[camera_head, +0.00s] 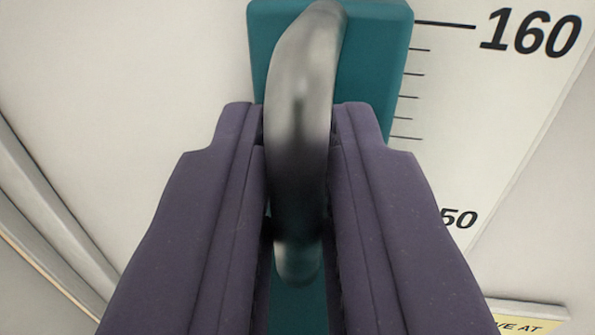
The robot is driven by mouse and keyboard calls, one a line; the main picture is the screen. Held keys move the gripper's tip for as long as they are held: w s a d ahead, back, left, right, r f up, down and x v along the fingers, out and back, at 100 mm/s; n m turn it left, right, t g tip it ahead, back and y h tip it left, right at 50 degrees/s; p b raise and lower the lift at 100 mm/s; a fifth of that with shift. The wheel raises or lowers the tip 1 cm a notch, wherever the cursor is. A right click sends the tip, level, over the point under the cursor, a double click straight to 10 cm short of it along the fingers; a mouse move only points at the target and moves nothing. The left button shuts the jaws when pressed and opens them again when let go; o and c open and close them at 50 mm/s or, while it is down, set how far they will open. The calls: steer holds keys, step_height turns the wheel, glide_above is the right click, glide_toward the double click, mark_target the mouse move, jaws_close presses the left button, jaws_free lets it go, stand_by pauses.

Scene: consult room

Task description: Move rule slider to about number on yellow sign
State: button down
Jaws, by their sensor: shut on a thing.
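The rule slider is a teal block (377,50) with a curved grey metal handle (305,90), at the top middle of the view. My gripper (299,140) has two purple fingers, one on each side of the handle, and is shut on it. The height rule (470,140) is a white board right of the slider. It shows "160" near the slider's top and a partly hidden number ending in "50" lower down. The yellow sign (530,325) shows only its top edge at the bottom right, with letters ending "VE AT". Its number is out of view.
A pale wall (130,60) lies behind the slider. Long light trim strips (50,215) run down the left side. The wall area between the trim and the slider is clear.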

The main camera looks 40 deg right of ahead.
step_height(320, 180, up, 19)
steer(key=p, duration=0.7)
steer(key=shift+p, duration=0.3)
steer(key=c, duration=1.3)
jaws_free()
steer(key=v, duration=0.7)
steer(key=shift+s+a, duration=0.25)
steer(key=shift+s, duration=0.05)
